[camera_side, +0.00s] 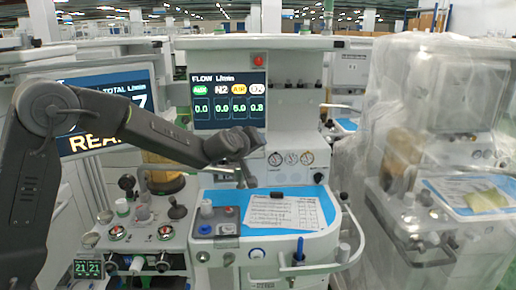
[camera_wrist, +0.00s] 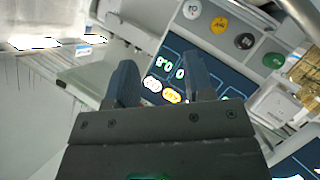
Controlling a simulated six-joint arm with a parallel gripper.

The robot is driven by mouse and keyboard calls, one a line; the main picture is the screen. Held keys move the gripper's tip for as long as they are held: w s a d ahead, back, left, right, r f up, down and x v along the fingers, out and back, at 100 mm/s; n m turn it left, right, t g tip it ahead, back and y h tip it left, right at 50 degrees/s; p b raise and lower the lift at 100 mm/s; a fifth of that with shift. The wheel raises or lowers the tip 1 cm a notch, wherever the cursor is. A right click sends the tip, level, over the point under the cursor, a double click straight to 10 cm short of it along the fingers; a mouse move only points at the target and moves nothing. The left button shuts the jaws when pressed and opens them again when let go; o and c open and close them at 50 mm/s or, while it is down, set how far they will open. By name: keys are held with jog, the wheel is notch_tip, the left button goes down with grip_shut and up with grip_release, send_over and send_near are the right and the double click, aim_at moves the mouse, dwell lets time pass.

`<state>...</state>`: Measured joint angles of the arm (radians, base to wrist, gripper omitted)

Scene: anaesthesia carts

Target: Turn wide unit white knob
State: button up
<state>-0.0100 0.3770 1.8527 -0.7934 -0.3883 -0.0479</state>
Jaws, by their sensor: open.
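The wide unit (camera_side: 190,60) stands in the middle of the side view with a lit flow display (camera_side: 230,100). I cannot clearly tell that row in the side view. The white knob is beyond the fingers.
A blue-topped work surface (camera_side: 322,200) with a paper sheet (camera_side: 284,213) lies below my gripper. Small gauges (camera_side: 290,158) are to its right. A second unit under plastic (camera_side: 440,110) stands at right. A lit "READY"-like screen (camera_side: 145,80) is partly behind my arm.

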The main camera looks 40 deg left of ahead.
jog(key=w+a+f+n+y, duration=0.1)
jog(key=w+a+f, duration=0.2)
jog(key=w, duration=0.2)
jog(key=w+a+f+n+y, duration=0.1)
jog(key=w+a+f, duration=0.2)
jog(key=w+a, duration=0.1)
jog(key=w+a+f+n+y, duration=0.1)
jog(key=w+a+f, duration=0.2)
jog(key=w+a, duration=0.1)
jog(key=shift+w+g, duration=0.3)
jog(key=shift+w, duration=0.55)
jog(key=shift+c, duration=0.4)
jog(key=shift+d, duration=0.1)
jog(key=c, duration=0.6)
jog(key=shift+o, duration=0.2)
jog(key=shift+m+y, duration=0.3)
jog(key=shift+m+g+y, duration=0.7)
jog(key=shift+m+g, duration=0.5)
jog(key=shift+m, duration=0.5)
